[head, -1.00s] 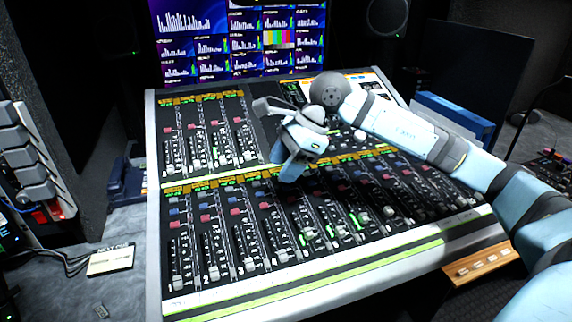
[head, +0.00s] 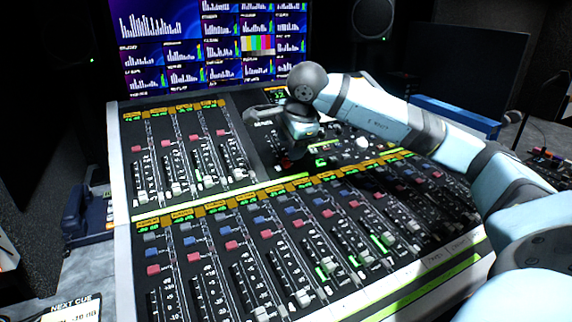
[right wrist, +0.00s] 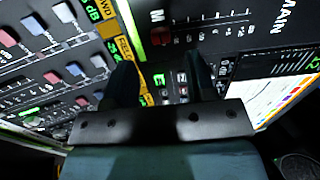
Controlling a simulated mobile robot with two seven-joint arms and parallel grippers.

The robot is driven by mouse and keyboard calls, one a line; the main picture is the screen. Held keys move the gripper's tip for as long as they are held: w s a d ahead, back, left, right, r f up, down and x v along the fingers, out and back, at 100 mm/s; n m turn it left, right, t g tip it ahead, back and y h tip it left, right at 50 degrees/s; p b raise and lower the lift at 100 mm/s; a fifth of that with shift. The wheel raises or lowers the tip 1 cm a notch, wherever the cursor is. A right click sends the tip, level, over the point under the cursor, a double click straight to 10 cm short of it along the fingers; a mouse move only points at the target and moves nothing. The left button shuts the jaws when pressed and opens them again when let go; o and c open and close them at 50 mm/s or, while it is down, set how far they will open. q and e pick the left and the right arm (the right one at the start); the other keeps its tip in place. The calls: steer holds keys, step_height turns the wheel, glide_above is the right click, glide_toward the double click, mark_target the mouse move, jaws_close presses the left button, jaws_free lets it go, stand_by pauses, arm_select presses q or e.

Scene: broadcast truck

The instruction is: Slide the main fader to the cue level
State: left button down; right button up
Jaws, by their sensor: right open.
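In the right wrist view the main fader shows as a red cap (right wrist: 161,36) at the left end of a dark slot with scale marks. A "MAIN" label is beyond it. My right gripper (right wrist: 165,72) is open, its two dark fingers apart with small buttons visible between them; the red cap lies beyond the fingertips, not between them. In the head view my right gripper (head: 290,150) points down over the middle of the mixing console (head: 124,215) and hides part of the main section. A "NEXT CUE" card (head: 72,312) is cut off at the lower left; its level appears to read -20 dB. My left gripper is not in view.
Several channel faders (head: 262,314) fill the front row, and a smaller bank (head: 176,187) sits at the upper left. A wall of monitors (head: 165,62) stands behind. A blue binder-like object (head: 455,114) is at the right. Space above the console is open.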

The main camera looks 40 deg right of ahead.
mark_target(286, 161)
steer(key=b+x, duration=0.1)
steer(key=x, duration=0.5)
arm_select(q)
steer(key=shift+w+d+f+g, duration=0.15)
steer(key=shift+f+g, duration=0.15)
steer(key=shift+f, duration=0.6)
